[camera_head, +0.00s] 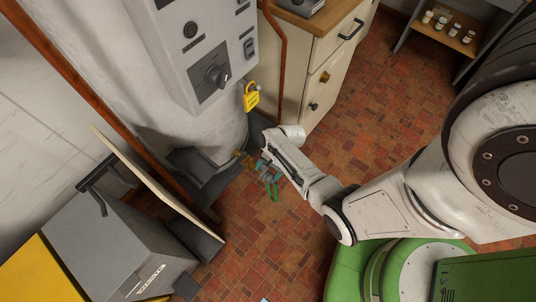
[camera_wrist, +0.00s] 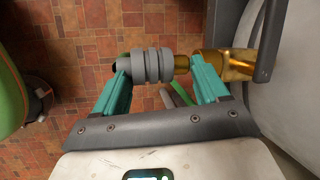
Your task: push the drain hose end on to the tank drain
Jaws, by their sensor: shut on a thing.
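My gripper (camera_wrist: 160,66) has teal fingers shut on the grey ribbed drain hose end (camera_wrist: 152,66), which lies crosswise between them. A green hose (camera_wrist: 176,97) shows below it, and hangs under my gripper in the head view (camera_head: 272,190). The brass tank drain (camera_wrist: 232,64) points left from the pale tank (camera_wrist: 292,95), roughly in line with the hose end. The hose end's right side is close to the drain's tip; I cannot tell whether they touch. In the head view, my gripper (camera_head: 267,170) is just right of the small brass drain (camera_head: 241,155).
A grey control box (camera_head: 203,55) and yellow padlock (camera_head: 251,96) are above the drain. A cream cabinet (camera_head: 318,70) stands behind my gripper. A grey box (camera_head: 112,245) and leaning board (camera_head: 160,182) are at left. The brick-coloured floor (camera_head: 260,240) is open below.

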